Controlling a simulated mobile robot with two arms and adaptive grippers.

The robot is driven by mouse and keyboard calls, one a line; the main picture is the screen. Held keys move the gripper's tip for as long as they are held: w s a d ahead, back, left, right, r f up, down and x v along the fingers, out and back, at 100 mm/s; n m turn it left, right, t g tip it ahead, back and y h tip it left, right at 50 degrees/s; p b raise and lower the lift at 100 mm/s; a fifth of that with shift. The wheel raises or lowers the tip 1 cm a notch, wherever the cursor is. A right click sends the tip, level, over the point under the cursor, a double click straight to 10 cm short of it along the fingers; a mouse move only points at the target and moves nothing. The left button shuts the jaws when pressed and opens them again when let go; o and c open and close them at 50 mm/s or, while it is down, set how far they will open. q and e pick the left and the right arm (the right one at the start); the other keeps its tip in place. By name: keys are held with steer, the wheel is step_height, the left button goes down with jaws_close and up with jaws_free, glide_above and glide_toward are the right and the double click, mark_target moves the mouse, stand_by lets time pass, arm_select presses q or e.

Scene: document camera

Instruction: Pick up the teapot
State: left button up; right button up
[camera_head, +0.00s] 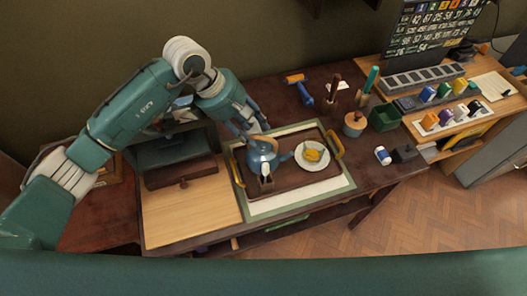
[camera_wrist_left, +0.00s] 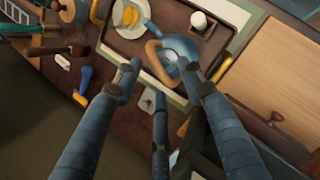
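The blue teapot (camera_head: 262,158) stands on a dark brown tray (camera_head: 300,189) on the desk; the wrist view also shows it, with its tan handle (camera_wrist_left: 153,56). My left gripper (camera_head: 252,130) is just behind and above the teapot, reaching down. In the wrist view my left gripper (camera_wrist_left: 160,72) has its fingers spread, with the handle and part of the teapot beyond and between the tips. No clear contact shows, and the exact gap cannot be told. My right gripper is not in view.
A white plate (camera_head: 324,163) with yellow food is right of the teapot. A small white-topped item (camera_wrist_left: 199,20) stands close to the teapot. A blue-and-orange hammer-like tool (camera_head: 301,90) lies behind the tray. A wooden board (camera_head: 190,205) is left; a small blue-and-white bottle (camera_head: 382,155) is right.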

mark_target(264, 137)
arm_select(q)
steer(key=shift+d+f, duration=0.25)
steer(key=shift+f, duration=0.15)
steer(key=shift+w+d+f, duration=0.1)
steer(key=shift+w+f, duration=0.15)
steer(key=shift+f, duration=0.05)
steer(key=p+x, duration=0.1)
steer(key=x, duration=0.1)
steer(key=p+x, duration=0.2)
steer(key=shift+w+d, duration=0.25)
steer(key=shift+d, duration=0.1)
steer(key=shift+w+d+f, duration=0.1)
steer(key=shift+f, duration=0.3)
steer(key=shift+c, duration=0.2)
steer(key=c, duration=0.9)
jaws_close()
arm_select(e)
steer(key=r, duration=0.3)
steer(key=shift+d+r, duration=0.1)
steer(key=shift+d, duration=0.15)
